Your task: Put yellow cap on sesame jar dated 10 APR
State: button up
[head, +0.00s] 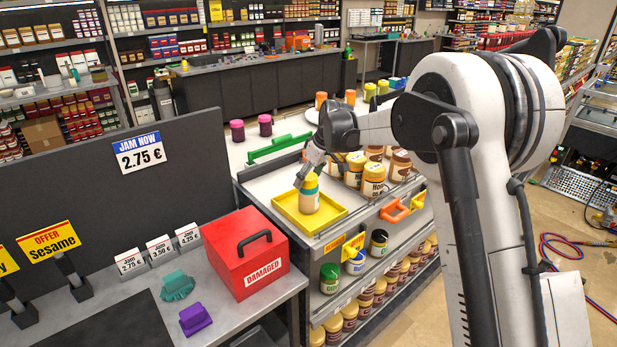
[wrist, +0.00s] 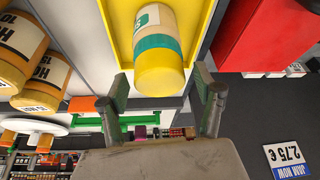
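A jar (head: 309,196) with a tan body, teal band and yellow cap (head: 311,179) stands upright in the shallow yellow tray (head: 338,219) on the counter. In the wrist view the yellow cap (wrist: 160,80) faces my gripper, and the jar's label is only partly seen; no date is readable. My gripper (wrist: 163,84) is open, with its two fingers apart, one to each side of the cap in the picture, with gaps between. In the head view my gripper (head: 313,160) is just above the cap. I cannot tell whether the fingertips reach down beside it.
Large honey jars (head: 375,180) stand close to the right of the tray. A red box marked DAMAGED (head: 245,265) is at the front left. A green handle (head: 279,147) lies behind the tray. Jars with green (head: 329,271) and other lids stand on the shelf below. Pink-lidded jars (head: 237,130) are farther back.

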jog(key=shift+r, duration=0.25)
jog(key=b+v, duration=0.2)
jog(key=v, duration=1)
jog(key=s+d+r+m+t, duration=0.1)
jog(key=s+d+r, duration=0.2)
jog(key=s+d, duration=0.15)
jog(key=s+d+r+m, duration=0.2)
jog(key=s+d, duration=0.1)
jog(key=s, duration=0.3)
jog(key=s+d+m+t+h, duration=0.15)
jog(key=s+d, duration=0.25)
jog(key=s, duration=0.7)
jog(key=s+d+m+t+h, duration=0.1)
jog(key=s+d+m, duration=0.3)
jog(key=s, duration=0.6)
jog(key=s+d+f+m+h, duration=0.1)
jog(key=s+d+f+m, duration=0.1)
jog(key=s+d+f, duration=0.3)
jog(key=s+f+t, duration=0.1)
jog(key=s+f, duration=0.2)
jog(key=s, duration=0.4)
jog(key=shift+s+f, duration=0.2)
jog(key=shift+f, duration=0.15)
